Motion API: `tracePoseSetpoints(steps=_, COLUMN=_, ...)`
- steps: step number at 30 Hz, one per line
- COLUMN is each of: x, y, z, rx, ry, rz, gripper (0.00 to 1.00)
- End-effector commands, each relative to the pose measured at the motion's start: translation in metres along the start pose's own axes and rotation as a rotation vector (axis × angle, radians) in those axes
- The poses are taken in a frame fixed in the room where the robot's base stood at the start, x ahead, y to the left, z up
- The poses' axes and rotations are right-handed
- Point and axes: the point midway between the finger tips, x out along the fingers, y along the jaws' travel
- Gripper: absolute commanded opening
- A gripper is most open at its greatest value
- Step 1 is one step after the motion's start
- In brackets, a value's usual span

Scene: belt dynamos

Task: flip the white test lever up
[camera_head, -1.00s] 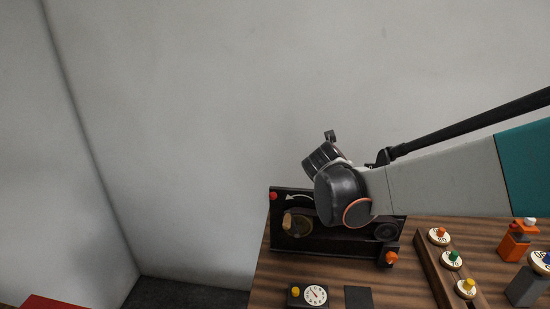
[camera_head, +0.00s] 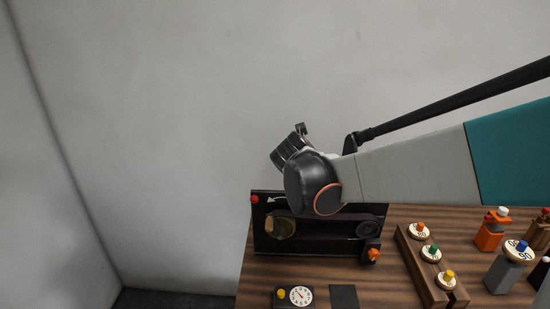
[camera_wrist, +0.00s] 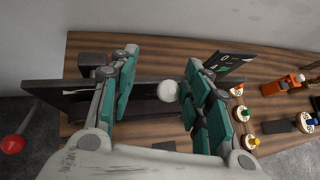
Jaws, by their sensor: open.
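A round white knob (camera_wrist: 168,91), which looks like the end of the white test lever, shows in the wrist view between my fingers. My gripper (camera_wrist: 163,72) is open, with one teal-padded finger on each side of the knob. I cannot tell whether either finger touches it. The lever's shaft is hidden behind the knob. In the head view the black dynamo board (camera_head: 320,247) stands on the table, with a brass-coloured wheel at its left and a dark wheel at its right. My wrist covers the board's top middle, and the white lever is not visible there.
A red ball (camera_head: 255,199) sits at the board's upper left corner, and an orange knob (camera_head: 373,254) at its lower right. A dial box (camera_head: 295,297) stands in front. A wooden rack (camera_head: 428,264) with coloured knobs and several blocks stand to the right. A wall rises behind.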

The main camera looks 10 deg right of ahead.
Motion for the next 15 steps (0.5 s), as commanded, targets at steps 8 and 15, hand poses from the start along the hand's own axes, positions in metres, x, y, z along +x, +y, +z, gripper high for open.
tracePoseSetpoints(steps=8, x=-0.078, y=-0.013, z=-0.017, rx=-0.009, ry=-0.005, rz=0.022, gripper=0.41)
tracePoseSetpoints(steps=15, x=-0.098, y=-0.015, z=-0.017, rx=-0.008, ry=-0.005, rz=0.017, gripper=0.41)
